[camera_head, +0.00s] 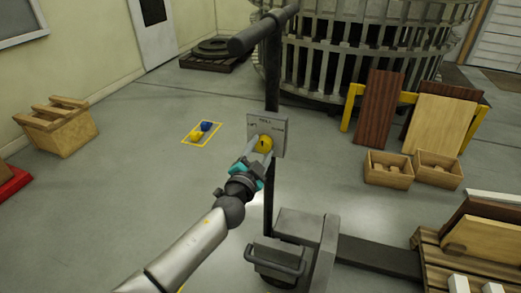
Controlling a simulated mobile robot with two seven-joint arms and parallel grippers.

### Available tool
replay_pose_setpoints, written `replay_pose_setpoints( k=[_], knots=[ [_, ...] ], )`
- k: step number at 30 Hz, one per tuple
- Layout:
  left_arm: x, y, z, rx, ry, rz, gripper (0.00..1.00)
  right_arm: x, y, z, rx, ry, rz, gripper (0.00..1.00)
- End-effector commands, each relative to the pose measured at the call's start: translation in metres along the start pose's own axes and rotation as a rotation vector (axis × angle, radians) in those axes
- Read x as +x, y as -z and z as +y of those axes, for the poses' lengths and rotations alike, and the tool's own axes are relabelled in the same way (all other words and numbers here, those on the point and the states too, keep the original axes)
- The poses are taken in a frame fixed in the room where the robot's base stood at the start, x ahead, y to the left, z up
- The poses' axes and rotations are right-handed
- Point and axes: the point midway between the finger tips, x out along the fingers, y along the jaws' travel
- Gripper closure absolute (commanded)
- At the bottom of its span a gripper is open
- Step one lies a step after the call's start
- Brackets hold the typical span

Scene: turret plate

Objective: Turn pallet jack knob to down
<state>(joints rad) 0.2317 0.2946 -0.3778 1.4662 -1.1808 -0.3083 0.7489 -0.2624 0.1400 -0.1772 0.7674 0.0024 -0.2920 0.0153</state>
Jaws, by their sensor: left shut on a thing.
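The plate has small lettering, too small to read well. My left gripper (259,147), with teal parts at its base, reaches the plate from the lower left and is shut on the knob. The fingers partly cover the knob, so its pointing direction cannot be told. The jack's dark crossbar handle (262,31) is above. Its grey base (305,228) is below. My right gripper is not in view.
A loaded wooden pallet (447,268) is at the lower right, by the jack's fork (378,257). Two wooden boxes (387,170) and leaning boards stand at right. A wooden crate (60,128) is at left. The floor between is mostly clear.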

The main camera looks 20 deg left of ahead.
Motion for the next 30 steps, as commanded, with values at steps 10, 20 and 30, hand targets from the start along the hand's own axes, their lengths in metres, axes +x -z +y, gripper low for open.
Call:
replay_pose_setpoints(
  k=[10, 20, 30],
  knots=[
    [0.0, 0.0, 0.0, 0.033, 0.0, 0.0, 0.99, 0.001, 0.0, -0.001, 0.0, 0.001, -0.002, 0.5],
    [0.0, -0.001, 0.001, 0.238, 0.002, 0.003, 0.99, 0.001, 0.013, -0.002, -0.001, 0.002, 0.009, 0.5],
    [0.0, -0.001, 0.0, 0.544, 0.005, 0.006, 0.99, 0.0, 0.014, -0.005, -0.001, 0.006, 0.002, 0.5]
  ],
)
